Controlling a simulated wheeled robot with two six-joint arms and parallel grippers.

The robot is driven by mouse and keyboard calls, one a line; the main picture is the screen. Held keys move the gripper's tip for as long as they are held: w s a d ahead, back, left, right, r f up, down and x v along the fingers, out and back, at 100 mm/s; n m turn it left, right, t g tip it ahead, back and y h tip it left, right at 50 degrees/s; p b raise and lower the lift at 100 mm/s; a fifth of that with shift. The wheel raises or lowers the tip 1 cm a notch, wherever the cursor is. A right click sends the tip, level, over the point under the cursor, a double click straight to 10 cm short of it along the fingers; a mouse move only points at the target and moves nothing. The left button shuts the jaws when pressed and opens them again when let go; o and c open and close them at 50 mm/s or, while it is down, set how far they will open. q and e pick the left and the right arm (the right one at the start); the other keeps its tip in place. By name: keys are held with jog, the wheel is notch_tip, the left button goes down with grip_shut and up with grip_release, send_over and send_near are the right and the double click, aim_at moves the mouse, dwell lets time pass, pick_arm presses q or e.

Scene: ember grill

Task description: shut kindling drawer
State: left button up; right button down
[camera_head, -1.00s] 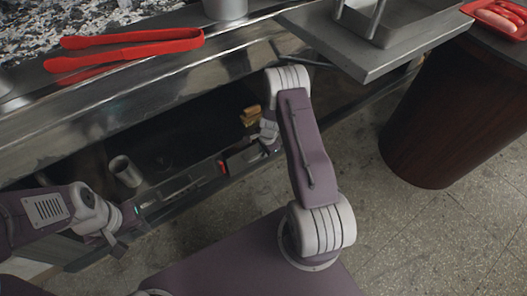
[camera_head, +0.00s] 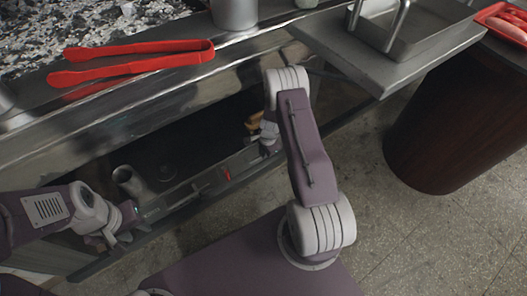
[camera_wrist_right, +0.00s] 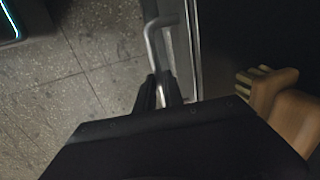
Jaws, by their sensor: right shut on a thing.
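The kindling drawer (camera_head: 205,192) is pulled out below the grill counter, with its dark inside showing in the head view. Light brown wood pieces (camera_head: 253,123) lie at its right end, and wood also shows in the right wrist view (camera_wrist_right: 268,88). My right gripper (camera_wrist_right: 157,90) is shut on the drawer's metal handle (camera_wrist_right: 153,42), along the outside of the drawer front (camera_wrist_right: 183,50). In the head view my right arm hides most of that grip. My left gripper (camera_head: 128,222) is at the drawer front's left part; its fingers are too unclear to judge.
A metal cup (camera_head: 128,182) stands in or beside the drawer's left part. Red tongs (camera_head: 135,60) lie on the counter edge above. A grey side shelf (camera_head: 375,68) with a metal tray juts out at the right, above a dark red round bin (camera_head: 435,140). Speckled floor is free at lower right.

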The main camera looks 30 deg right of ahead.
jog(key=shift+w+r, duration=0.15)
jog(key=shift+w, duration=0.15)
jog(key=c, duration=1.5)
grip_release()
jog(key=shift+o, duration=0.2)
notch_tip(320, 180, up, 9)
jog(key=s+p, duration=0.1)
jog(key=p, duration=0.4)
jog(key=shift+s, duration=0.4)
